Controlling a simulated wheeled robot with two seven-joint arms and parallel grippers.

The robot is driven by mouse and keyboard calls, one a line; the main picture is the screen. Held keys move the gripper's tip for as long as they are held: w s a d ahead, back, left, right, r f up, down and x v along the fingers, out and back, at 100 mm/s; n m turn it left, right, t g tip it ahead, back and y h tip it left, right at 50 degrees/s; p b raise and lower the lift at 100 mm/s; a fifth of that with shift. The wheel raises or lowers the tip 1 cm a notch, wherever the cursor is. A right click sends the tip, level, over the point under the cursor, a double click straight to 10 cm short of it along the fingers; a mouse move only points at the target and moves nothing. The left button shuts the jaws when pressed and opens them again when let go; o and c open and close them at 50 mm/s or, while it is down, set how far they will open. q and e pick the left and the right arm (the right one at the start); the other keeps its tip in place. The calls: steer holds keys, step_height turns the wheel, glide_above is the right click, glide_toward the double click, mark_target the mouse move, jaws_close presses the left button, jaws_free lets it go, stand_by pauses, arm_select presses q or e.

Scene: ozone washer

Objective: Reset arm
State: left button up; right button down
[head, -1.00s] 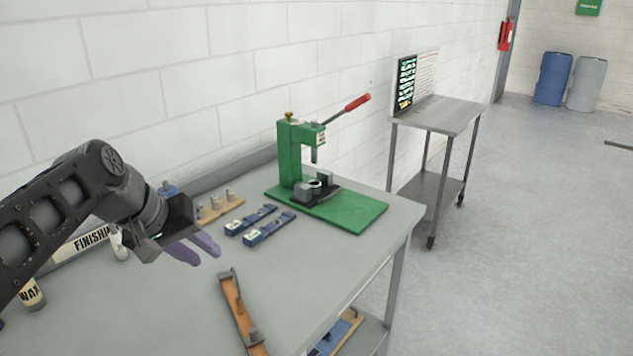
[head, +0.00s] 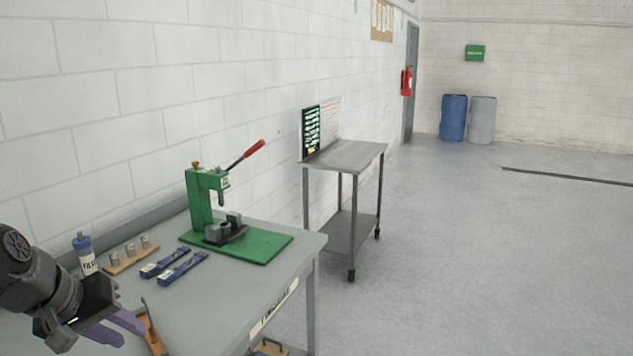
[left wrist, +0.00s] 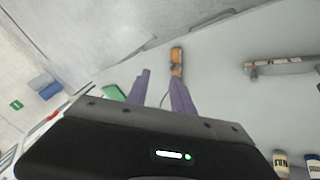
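My left gripper (head: 118,328) is at the lower left of the head view, above the left part of the grey workbench (head: 215,310). Its two purple fingers are apart with nothing between them, and they also show in the left wrist view (left wrist: 158,90). A brown wooden-handled tool (head: 152,335) lies on the bench just beyond the fingers, partly hidden by them. It seems to show in the left wrist view as an orange-brown piece (left wrist: 177,60) ahead of the fingertips. My right gripper is in neither view.
A green press (head: 200,200) with a red-handled lever stands on the bench. Two blue bars (head: 180,268), a wooden block with metal pieces (head: 130,255) and a blue-capped bottle (head: 84,252) are nearby. A metal side table (head: 345,153) stands beyond. The floor at right is open.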

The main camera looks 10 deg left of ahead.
arm_select(q)
steer(key=w+d+f+m+g+h, duration=0.1)
steer(key=w+d+f, duration=0.15)
steer(key=f, duration=0.55)
steer(key=w+d+f, duration=0.2)
steer(key=w+f, duration=0.2)
steer(key=f, duration=0.4)
steer(key=d+f+m+g, duration=0.1)
steer(key=d+f, duration=0.4)
steer(key=f, duration=0.3)
steer(key=d+f+g, duration=0.1)
steer(key=d+f, duration=0.3)
steer(key=f, duration=0.4)
steer(key=s+d+f+m+g+h, duration=0.1)
steer(key=s+d+f+m+g, duration=0.1)
steer(key=s+d+f, duration=1.4)
steer(key=s+f, duration=0.2)
steer(key=s, duration=0.2)
steer(key=shift+d+m+g+h, duration=0.2)
steer(key=shift+m+g+h, duration=0.1)
steer(key=shift+m, duration=0.1)
steer(key=shift+s+f, duration=0.1)
